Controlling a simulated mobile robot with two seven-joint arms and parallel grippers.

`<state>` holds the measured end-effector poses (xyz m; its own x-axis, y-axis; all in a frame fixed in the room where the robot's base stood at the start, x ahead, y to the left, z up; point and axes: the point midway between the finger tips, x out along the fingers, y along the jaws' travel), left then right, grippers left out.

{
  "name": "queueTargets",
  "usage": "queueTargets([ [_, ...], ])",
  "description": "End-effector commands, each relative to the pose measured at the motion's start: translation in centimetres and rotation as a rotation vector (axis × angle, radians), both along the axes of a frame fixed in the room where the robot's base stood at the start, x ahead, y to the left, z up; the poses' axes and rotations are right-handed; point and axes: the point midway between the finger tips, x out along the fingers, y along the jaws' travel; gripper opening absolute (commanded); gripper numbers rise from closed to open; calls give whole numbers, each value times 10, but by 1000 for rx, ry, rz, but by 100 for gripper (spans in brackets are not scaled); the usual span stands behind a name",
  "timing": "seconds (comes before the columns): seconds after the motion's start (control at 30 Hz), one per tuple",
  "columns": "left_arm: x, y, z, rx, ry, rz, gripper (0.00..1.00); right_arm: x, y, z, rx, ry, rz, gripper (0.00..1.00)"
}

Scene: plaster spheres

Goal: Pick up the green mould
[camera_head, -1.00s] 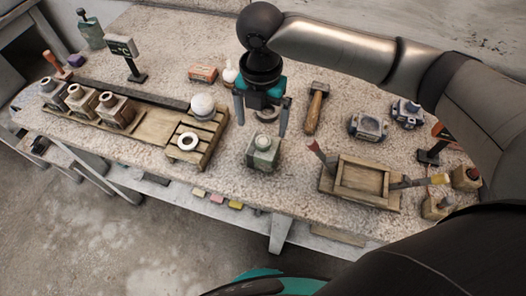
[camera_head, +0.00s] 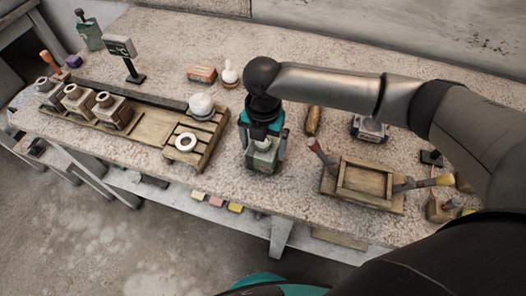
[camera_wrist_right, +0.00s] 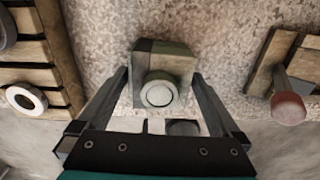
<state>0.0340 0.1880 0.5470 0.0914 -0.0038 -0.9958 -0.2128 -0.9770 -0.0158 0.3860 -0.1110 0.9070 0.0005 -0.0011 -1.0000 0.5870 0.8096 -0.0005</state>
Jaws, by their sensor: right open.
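The green mould (camera_head: 262,160) is a small grey-green block standing on the plaster-dusted bench. In the right wrist view the mould (camera_wrist_right: 165,66) shows from above, with a round pale opening on top. My right gripper (camera_head: 264,158) is open and points down over the mould, with one finger at each side of it. In the right wrist view the fingers of my right gripper (camera_wrist_right: 165,92) are spread wider than the block, and I see a gap at each side. My left gripper is not in view.
A slatted wooden rack (camera_head: 208,150) with a white ring (camera_head: 186,142) and white sphere (camera_head: 201,105) stands to the left. A wooden frame (camera_head: 363,182) with brushes stands to the right. Several moulds (camera_head: 113,110) stand in the far-left tray.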

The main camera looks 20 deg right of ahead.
Motion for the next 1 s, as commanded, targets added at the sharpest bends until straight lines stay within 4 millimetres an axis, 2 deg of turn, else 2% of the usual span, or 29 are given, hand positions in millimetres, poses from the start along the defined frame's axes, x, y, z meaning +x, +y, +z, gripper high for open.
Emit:
queueTargets([
  [0.07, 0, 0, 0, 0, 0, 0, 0, 0, 0, 0, 0, 0, 0, 98],
  [0.9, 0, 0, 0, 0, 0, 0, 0, 0, 0, 1, 0, 0, -1, 3],
  [0.93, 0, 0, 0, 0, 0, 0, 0, 0, 0, 1, 1, -1, -1, 0],
  [1.0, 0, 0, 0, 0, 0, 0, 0, 1, 0, 2, 2, -3, -1, 0],
])
